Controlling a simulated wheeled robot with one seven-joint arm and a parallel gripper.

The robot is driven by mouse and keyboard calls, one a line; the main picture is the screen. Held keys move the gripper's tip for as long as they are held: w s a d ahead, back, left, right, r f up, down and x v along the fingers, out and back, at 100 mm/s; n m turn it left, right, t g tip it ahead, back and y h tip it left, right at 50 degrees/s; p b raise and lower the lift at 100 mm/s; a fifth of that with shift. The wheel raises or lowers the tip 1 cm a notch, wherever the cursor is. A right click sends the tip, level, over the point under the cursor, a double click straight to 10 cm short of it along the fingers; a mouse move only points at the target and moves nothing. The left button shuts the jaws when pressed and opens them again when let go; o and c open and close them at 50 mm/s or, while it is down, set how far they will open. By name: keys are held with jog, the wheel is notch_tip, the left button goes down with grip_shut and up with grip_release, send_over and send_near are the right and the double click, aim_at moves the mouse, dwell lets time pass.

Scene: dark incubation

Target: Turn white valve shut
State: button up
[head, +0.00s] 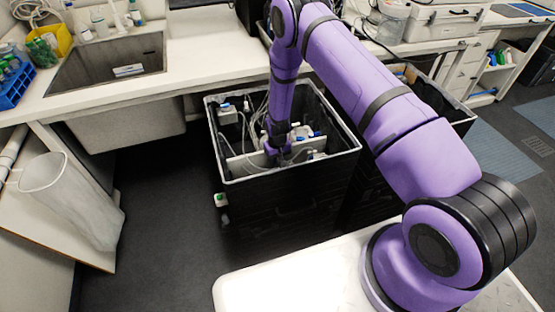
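My gripper (277,155) reaches down into an open black bin (290,205) with a pale rim. The fingertips are small and partly hidden among the bin's contents, so I cannot tell whether they are open or shut. Inside the bin are white panels (245,162), pale tubing and several small white and blue fittings (316,135). Another white and blue fitting (228,114) sits near the bin's back left corner. I cannot pick out for sure which of these is the white valve, or whether my gripper touches it.
A white counter (205,62) with a sink (110,65) runs behind the bin. A mesh waste basket (75,200) stands at the left. A second black bin (437,100) is to the right, partly behind my arm. Dark floor (160,215) lies clear left of the bin.

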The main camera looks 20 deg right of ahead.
grip_shut()
jog(key=shift+m, duration=0.4)
jog(key=m, duration=0.3)
jog(key=shift+d+m, duration=0.1)
jog(key=shift+m, duration=0.2)
jog(key=m, duration=0.4)
jog(key=shift+m, duration=0.3)
jog(key=m, duration=0.4)
jog(key=shift+s+d+m, duration=0.1)
jog(key=shift+s+m, duration=0.05)
jog(key=shift+m, duration=0.15)
jog(key=shift+s+m, duration=0.1)
jog(key=shift+m, duration=2.1)
